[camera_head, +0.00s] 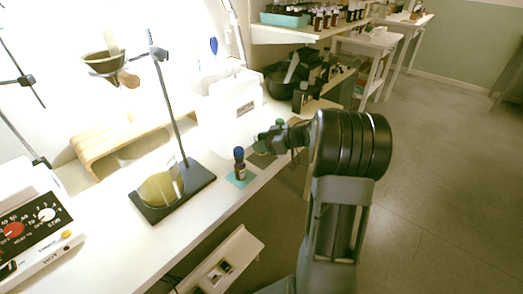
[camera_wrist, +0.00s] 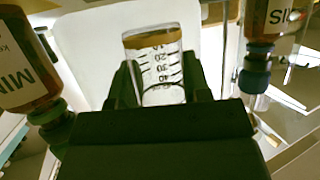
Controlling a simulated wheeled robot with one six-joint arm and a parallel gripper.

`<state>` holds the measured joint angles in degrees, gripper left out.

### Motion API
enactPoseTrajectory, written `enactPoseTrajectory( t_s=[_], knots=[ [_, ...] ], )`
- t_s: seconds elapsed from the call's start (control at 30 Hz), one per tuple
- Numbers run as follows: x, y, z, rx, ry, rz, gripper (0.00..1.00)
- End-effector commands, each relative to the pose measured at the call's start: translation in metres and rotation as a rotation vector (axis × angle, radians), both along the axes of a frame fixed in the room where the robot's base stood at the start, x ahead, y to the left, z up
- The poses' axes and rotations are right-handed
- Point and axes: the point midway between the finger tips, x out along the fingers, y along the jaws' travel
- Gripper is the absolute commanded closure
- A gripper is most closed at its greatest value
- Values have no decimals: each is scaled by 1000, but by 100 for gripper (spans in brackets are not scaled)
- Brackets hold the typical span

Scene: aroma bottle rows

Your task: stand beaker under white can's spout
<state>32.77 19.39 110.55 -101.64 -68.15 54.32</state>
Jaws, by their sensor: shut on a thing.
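My gripper (camera_wrist: 158,78) is shut on a clear glass beaker (camera_wrist: 155,58) with dark graduation marks, seen between the two fingers in the wrist view. A brownish band shows across its far end; I cannot tell whether that is content or background. In the head view my gripper (camera_head: 268,139) is over the front edge of the white bench, right of a blue-capped bottle (camera_head: 240,165), and the beaker is not clearly visible there. No white can with a spout can be made out for certain; a pale white shape (camera_wrist: 82,35) lies behind the beaker in the wrist view.
In the wrist view, labelled amber bottles stand close on the left (camera_wrist: 22,65) and right (camera_wrist: 268,25). A white box (camera_head: 236,96) is behind. The right floor is clear.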

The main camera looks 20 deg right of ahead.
Motion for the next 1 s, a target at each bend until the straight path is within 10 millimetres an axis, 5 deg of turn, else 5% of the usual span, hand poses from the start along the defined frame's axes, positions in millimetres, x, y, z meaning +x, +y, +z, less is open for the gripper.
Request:
enactPoseTrajectory(
  t_s=[0.13,0.6,0.63,0.87,1.0],
  knots=[
    [-1,0,-26,1,2,0,79],
    [-1,0,-29,0,2,1,79],
    [-1,0,-29,0,1,1,53],
    [-1,0,-29,0,1,1,31],
    [-1,0,-29,0,1,1,31]
  ],
)
